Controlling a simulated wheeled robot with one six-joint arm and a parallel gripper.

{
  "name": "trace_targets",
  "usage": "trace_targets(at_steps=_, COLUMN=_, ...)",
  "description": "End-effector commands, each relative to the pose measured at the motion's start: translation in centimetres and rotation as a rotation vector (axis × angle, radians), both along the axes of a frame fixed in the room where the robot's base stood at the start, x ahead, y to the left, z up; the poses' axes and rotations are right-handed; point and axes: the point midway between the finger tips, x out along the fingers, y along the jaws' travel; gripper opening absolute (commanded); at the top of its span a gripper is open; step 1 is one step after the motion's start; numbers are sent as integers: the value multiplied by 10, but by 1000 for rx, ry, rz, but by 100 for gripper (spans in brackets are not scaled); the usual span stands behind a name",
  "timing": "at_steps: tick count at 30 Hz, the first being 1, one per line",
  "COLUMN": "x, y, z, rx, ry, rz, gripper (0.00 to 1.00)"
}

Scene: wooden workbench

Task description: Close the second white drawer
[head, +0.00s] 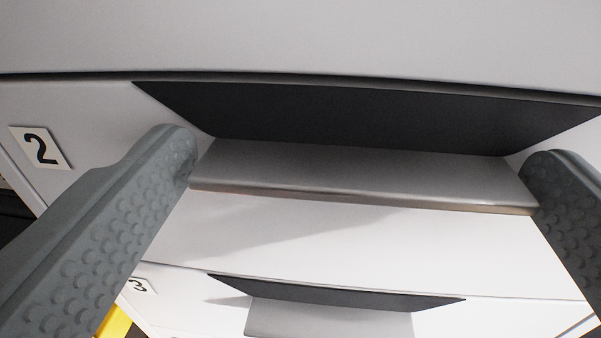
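The second white drawer (90,115) fills the middle of the head view, close up. A tag with a black 2 (40,148) is on its left side. Its handle is a wide pale lip (365,178) below a dark recess (370,118). My gripper (364,160) is open, with one grey studded finger at each end of the lip. Nothing is held between the fingers. The left fingertip overlaps the lip's left end and the right one overlaps its right end; I cannot tell whether they touch it. How far this drawer stands out is not clear.
A pale grey front (300,35) spans the top of the view, above a dark seam. Below is another white drawer with a 3 tag (139,286) and its own dark-recessed handle (330,318). A yellow piece (115,324) shows at the lower left.

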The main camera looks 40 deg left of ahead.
Motion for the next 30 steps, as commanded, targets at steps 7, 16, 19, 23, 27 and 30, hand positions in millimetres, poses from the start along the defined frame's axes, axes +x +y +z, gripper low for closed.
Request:
trace_targets(at_steps=7, x=0, y=0, z=0, rx=0, ry=0, rz=0, gripper=100)
trace_targets(at_steps=16, x=-20, y=-15, z=1, rx=0, ry=1, rz=-1, gripper=100)
trace_targets(at_steps=19, x=-35, y=-27, z=1, rx=1, ry=1, rz=-1, gripper=100)
trace_targets(at_steps=23, x=-56, y=-41, z=1, rx=0, ry=0, rz=-1, gripper=100)
trace_targets(at_steps=27, x=-79, y=-58, z=1, rx=1, ry=1, rz=-2, gripper=100)
trace_targets(at_steps=30, x=-95, y=-69, z=0, rx=0, ry=1, rz=-1, gripper=100)
